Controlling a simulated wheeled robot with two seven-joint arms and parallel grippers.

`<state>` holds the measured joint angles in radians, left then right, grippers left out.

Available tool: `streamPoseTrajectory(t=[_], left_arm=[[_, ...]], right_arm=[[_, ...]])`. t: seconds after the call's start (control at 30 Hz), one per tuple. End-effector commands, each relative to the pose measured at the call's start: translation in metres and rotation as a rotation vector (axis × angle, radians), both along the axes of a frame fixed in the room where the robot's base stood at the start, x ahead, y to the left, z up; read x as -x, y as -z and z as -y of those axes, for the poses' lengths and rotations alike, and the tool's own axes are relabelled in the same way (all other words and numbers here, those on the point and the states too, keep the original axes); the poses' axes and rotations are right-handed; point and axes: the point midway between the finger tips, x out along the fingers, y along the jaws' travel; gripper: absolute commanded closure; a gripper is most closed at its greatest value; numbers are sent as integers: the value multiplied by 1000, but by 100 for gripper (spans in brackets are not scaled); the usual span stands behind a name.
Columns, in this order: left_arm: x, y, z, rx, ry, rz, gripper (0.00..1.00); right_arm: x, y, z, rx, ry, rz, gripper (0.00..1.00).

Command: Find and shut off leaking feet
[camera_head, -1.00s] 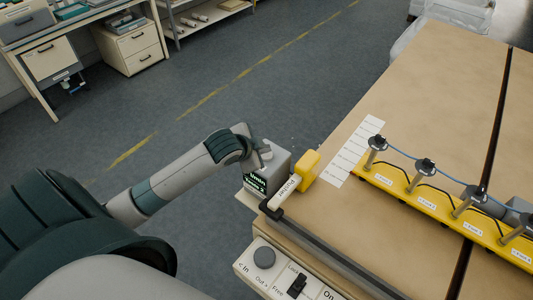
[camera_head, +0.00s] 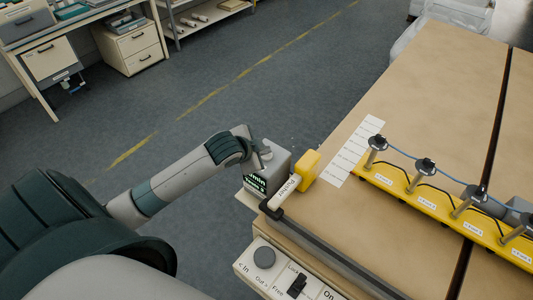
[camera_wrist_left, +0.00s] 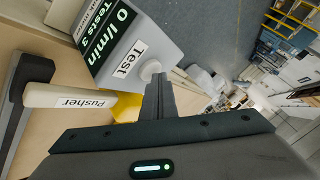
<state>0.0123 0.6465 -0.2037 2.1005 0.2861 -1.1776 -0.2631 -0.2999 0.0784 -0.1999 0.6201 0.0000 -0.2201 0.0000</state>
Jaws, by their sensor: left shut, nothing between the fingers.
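My left gripper (camera_head: 260,157) is shut and empty, with its fingertips at the grey meter box (camera_head: 274,160) on the table corner. In the left wrist view the closed fingers (camera_wrist_left: 158,95) are at the round white Test button (camera_wrist_left: 150,70); I cannot tell whether they press it. The meter's dark display (camera_wrist_left: 105,30) reads 0 l/min and Tests 3. Several feet with dark round tops, such as one foot (camera_head: 377,143), stand along a yellow rail (camera_head: 430,205), each with a label. My right gripper is not in view.
A panel (camera_head: 280,272) with a knob and switch is at the table's front edge. A white strip (camera_head: 354,150) lies on the tan tabletop (camera_head: 420,80).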

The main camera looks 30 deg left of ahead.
Motion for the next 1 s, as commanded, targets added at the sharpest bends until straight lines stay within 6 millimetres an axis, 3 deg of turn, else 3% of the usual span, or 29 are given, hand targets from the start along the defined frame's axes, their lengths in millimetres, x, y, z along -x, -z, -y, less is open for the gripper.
streamPoseTrajectory(t=[0.47, 1.0], left_arm=[[1, 3, 0, 0, 0, -3, 100], [1, -16, -1, 0, -1, -4, 100]], right_arm=[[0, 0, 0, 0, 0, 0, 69], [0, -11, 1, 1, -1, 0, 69]])
